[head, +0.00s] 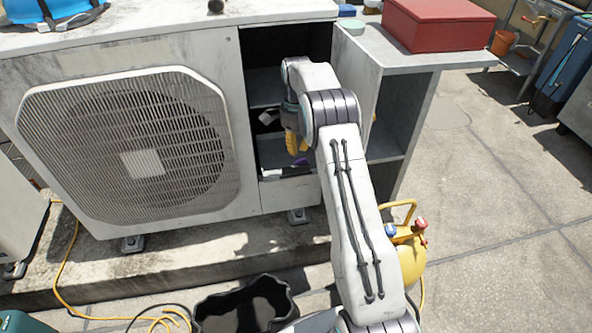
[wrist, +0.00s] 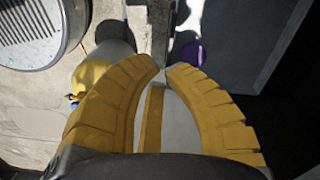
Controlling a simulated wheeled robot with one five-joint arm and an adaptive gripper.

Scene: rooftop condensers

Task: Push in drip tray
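The drip tray (head: 290,195) appears to be the pale-fronted drawer low in the open bay of the condenser (head: 240,130); how far it sticks out is hard to tell. A purple item (head: 302,163) lies just behind its front, and also shows in the wrist view (wrist: 194,54). My gripper (head: 297,150) hangs fingers-down at the bay opening, above the tray front, partly hidden by my arm. In the wrist view its yellow fingers (wrist: 167,69) curve together with the tips almost touching. Nothing is clearly held between them. I cannot tell whether they touch the tray.
An open side panel and shelf (head: 390,145) stand right of the bay, with a red box (head: 438,22) on top. A yellow tank (head: 410,255) stands on the floor at the right. A black tub (head: 245,305) and yellow hose (head: 68,260) lie in front. The right floor is mostly clear.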

